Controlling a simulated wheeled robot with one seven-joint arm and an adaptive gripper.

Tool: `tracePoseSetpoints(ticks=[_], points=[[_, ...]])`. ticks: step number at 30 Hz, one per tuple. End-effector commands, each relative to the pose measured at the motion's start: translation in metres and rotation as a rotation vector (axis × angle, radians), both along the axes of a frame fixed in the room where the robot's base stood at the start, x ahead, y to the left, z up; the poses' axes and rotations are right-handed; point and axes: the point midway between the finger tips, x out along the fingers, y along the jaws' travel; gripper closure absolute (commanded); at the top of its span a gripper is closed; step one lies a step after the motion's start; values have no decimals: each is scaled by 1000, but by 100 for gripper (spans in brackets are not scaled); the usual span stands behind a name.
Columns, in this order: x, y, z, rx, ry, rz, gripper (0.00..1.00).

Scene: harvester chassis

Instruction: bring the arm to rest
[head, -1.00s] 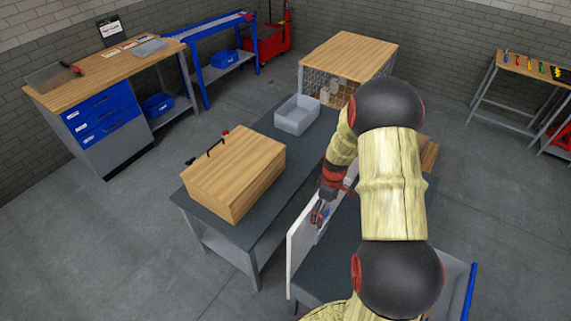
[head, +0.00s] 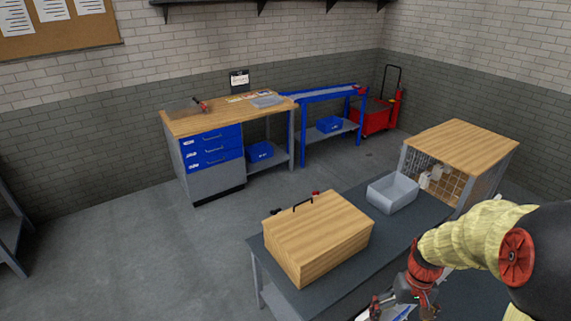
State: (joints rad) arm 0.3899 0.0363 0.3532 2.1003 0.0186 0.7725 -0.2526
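My gripper (head: 405,305) is at the lower right of the head view, at the end of my yellow-sleeved arm. It points down near the front edge of the dark table (head: 425,218). A white and blue thing lies partly behind and below it, cut by the picture's lower edge. The fingers are small and dark, and I cannot tell whether they are open or hold anything. My arm is bent, with its upper part at the right edge.
A wooden box (head: 318,235) with a dark handle stands on the dark table. A grey bin (head: 392,193) stands behind it. A wood-topped mesh cabinet (head: 460,145) is at the right. A workbench with blue drawers (head: 212,150) stands by the wall.

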Motion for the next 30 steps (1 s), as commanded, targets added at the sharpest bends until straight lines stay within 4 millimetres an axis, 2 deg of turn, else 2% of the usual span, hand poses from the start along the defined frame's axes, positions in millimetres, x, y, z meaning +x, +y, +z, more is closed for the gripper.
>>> tracePoseSetpoints(ticks=[6,12,21,26,30], points=[[-23,40,34,-50,-95,-58,0],[-49,74,53,-78,-209,-58,0],[-82,116,66,-96,-447,48,0],[-88,133,76,-94,-570,103,0],[-90,141,76,-88,-604,130,0]])
